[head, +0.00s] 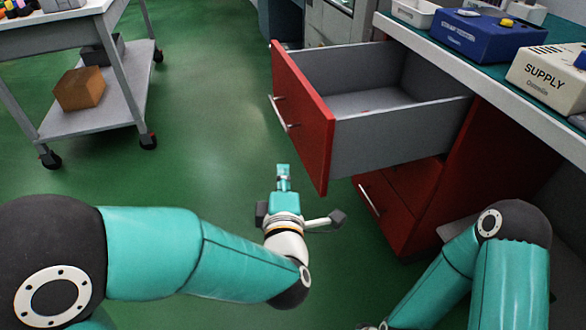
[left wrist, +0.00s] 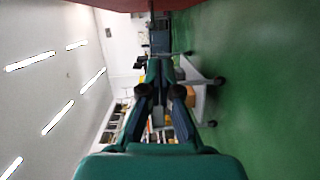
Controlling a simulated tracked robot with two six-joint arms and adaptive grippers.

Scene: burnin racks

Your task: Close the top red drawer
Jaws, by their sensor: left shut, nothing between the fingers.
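The top red drawer (head: 303,110) is pulled far out of the cabinet under the bench in the head view. Its grey inside looks empty, and a silver bar handle (head: 281,113) is on its red front. My left gripper (head: 283,168) is shut and empty, in front of the drawer and left of its near lower corner in the picture. It shows apart from the drawer front. In the left wrist view the closed fingers (left wrist: 158,68) point at the room, and a red surface (left wrist: 130,4) runs along the top edge. My right gripper is not clearly visible; its arm is at the lower right.
A lower red drawer (head: 385,205) sits under the open one. The bench (head: 470,65) above holds a blue box (head: 478,33) and a supply unit (head: 550,78). A wheeled cart (head: 100,105) with a brown box (head: 79,89) stands left. Green floor between is clear.

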